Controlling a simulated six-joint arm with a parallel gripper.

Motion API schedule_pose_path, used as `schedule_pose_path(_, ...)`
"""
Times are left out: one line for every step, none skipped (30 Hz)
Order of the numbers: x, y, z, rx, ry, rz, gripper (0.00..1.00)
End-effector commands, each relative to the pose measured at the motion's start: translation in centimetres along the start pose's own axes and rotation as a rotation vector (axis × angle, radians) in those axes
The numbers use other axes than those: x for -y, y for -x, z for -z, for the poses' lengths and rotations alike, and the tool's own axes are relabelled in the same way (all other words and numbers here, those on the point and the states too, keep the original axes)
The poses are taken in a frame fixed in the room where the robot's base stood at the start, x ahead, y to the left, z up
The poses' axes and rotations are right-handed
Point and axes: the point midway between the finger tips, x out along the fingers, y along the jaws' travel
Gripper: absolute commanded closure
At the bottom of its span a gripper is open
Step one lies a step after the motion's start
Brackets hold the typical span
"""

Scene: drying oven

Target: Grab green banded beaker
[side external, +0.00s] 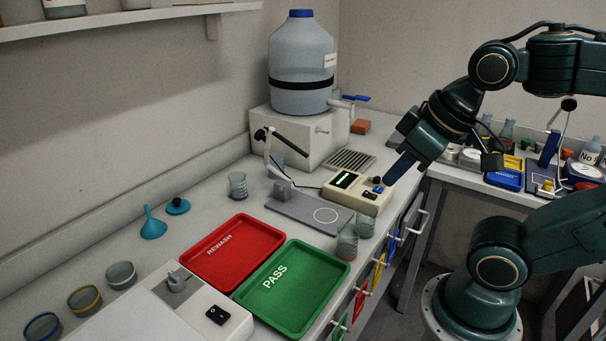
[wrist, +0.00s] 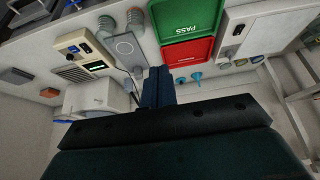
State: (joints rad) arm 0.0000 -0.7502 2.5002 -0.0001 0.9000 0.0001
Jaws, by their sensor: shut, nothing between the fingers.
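Three banded beakers stand in a row at the lower left in the side view: one with a blue band (side external: 43,327), one with a yellow band (side external: 84,301), and one with a dull grey-green rim (side external: 121,275). The last looks most like the green banded beaker, but its colour is hard to tell. The row shows small at the right of the wrist view, colours unclear. My gripper (side external: 390,178) is shut and empty, well away from them, above the bench near the control box. Its fingers also show in the wrist view (wrist: 158,88).
A red REWASH tray (side external: 207,268) and a green PASS tray (side external: 323,296) lie empty mid-bench. Plain beakers stand at the PASS tray's corner (side external: 347,242) and near the stand (side external: 238,186). A switch box (side external: 216,316), teal funnel (side external: 152,224) and large carboy (side external: 303,70) are also there.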

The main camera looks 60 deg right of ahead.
Motion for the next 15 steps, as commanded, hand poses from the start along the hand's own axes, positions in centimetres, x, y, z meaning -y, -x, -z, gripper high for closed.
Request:
schedule_pose_path(0.0,0.0,0.01,0.0,0.0,0.0,1.0)
schedule_pose_path(0.0,0.0,0.01,0.0,0.0,0.0,1.0)
schedule_pose_path(0.0,0.0,0.01,0.0,0.0,0.0,0.96)
schedule_pose_path(0.0,0.0,0.01,0.0,0.0,0.0,0.9)
schedule_pose_path(0.0,0.0,0.01,0.0,0.0,0.0,0.84)
schedule_pose_path(0.0,0.0,0.01,0.0,0.0,0.0,0.76)
schedule_pose_path(0.0,0.0,0.01,0.0,0.0,0.0,0.71)
schedule_pose_path(0.0,0.0,0.01,0.0,0.0,0.0,0.65)
schedule_pose_path(0.0,0.0,0.01,0.0,0.0,0.0,0.57)
schedule_pose_path(0.0,0.0,0.01,0.0,0.0,0.0,0.51)
schedule_pose_path(0.0,0.0,0.01,0.0,0.0,0.0,0.45)
schedule_pose_path(0.0,0.0,0.01,0.0,0.0,0.0,0.37)
schedule_pose_path(0.0,0.0,0.01,0.0,0.0,0.0,0.31)
schedule_pose_path(0.0,0.0,0.01,0.0,0.0,0.0,0.3)
schedule_pose_path(0.0,0.0,0.01,0.0,0.0,0.0,0.3)
